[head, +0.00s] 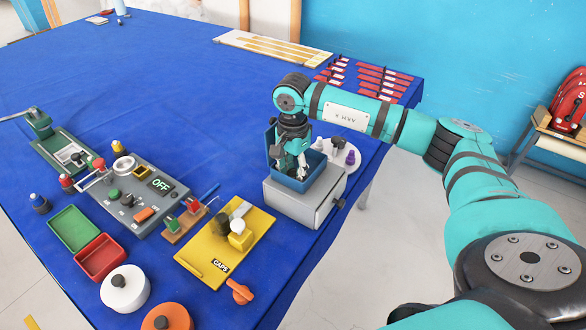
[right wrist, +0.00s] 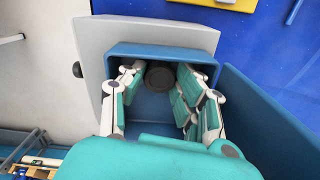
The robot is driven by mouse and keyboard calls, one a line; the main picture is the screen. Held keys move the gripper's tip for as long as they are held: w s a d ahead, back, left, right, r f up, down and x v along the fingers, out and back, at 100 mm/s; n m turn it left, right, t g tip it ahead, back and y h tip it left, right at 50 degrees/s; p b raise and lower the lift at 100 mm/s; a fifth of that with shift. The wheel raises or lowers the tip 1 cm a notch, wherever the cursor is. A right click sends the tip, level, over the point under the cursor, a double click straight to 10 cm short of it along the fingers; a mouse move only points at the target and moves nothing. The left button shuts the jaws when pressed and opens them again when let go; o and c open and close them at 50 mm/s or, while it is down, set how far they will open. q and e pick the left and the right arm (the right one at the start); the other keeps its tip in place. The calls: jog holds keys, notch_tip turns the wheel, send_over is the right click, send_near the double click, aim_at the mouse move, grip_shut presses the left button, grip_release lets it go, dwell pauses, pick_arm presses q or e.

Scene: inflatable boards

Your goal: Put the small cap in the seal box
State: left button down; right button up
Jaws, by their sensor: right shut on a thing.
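My right gripper (head: 297,165) reaches down into an open blue box (head: 314,179) with a raised lid, on a grey block (head: 325,208) at the table's right edge. I take the blue box to be the seal box. In the right wrist view, the gripper's fingers (right wrist: 158,82) are inside the blue box's walls (right wrist: 160,49). A small dark round cap (right wrist: 159,75) shows between the fingertips, and the gripper is shut on it. Whether the cap touches the box floor cannot be told. In the head view the fingers hide the cap. My left gripper is not in view.
A yellow board labelled CAPS (head: 206,262) holds a dark cap (head: 220,222) and a yellow cap (head: 240,238). A round white tray with bottles (head: 341,147) stands behind the blue box. A grey control panel (head: 140,195) and green and red trays (head: 100,258) lie left.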

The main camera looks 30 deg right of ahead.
aim_at(293, 173)
jog(key=shift+f, duration=0.2)
jog(key=o, duration=0.5)
jog(key=shift+c, duration=0.2)
jog(key=shift+r, duration=0.1)
jog(key=shift+r, duration=0.2)
jog(key=shift+w+r, duration=0.1)
jog(key=shift+r, duration=0.15)
notch_tip(293, 173, up, 11)
jog(key=b, duration=0.2)
jog(key=shift+r+b, duration=0.2)
jog(key=shift+b, duration=0.1)
